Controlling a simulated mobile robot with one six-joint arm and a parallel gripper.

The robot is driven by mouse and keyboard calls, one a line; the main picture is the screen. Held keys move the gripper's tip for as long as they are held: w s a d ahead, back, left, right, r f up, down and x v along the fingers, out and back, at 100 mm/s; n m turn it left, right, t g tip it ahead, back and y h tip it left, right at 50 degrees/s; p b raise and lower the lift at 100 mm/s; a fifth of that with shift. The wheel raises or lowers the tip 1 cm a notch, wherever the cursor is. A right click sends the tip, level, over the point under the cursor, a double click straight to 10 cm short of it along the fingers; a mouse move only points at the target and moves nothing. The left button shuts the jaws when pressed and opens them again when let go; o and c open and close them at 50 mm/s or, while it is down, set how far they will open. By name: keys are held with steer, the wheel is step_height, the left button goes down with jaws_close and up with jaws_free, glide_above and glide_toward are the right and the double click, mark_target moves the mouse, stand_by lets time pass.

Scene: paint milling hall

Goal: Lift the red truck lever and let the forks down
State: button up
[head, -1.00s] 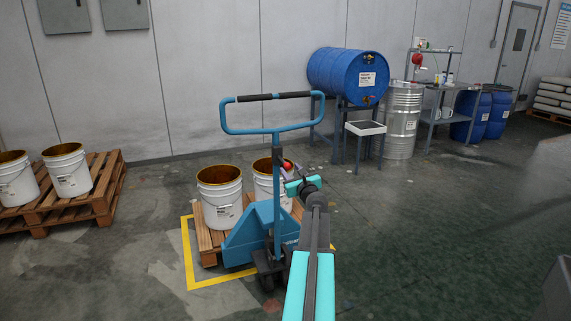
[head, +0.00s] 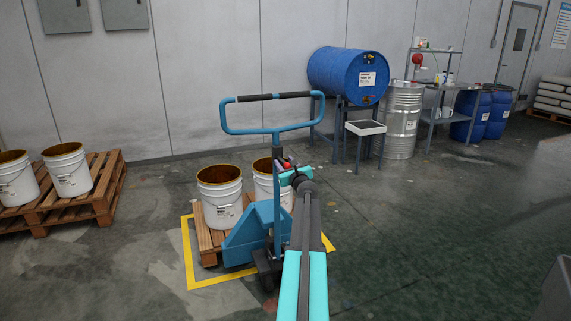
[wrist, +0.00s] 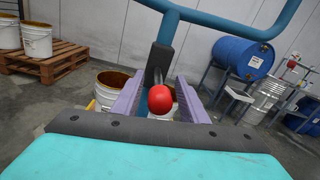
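The blue pallet truck (head: 257,240) stands with its handle loop (head: 228,128) upright in the head view. The lever's red knob (head: 287,163) is on the handle column, below the loop. In the wrist view the red knob (wrist: 160,99) is round and large, in front of the dark lever bracket (wrist: 160,62). My gripper (wrist: 159,92) is open, with one purple finger on each side of the knob and visible gaps on both sides. In the head view my gripper's tips are small and partly hidden beside the column.
The truck stands at a wooden pallet (head: 208,250) with white buckets (head: 219,206), inside a yellow floor marking (head: 190,262). Another pallet (head: 100,203) with buckets is at left. A blue drum (head: 345,72) on a stand and a steel drum (head: 401,125) are behind.

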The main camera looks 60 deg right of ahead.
stand_by(0.3)
jaws_close()
steer(key=shift+d+r, duration=0.1)
steer(key=shift+d, duration=0.1)
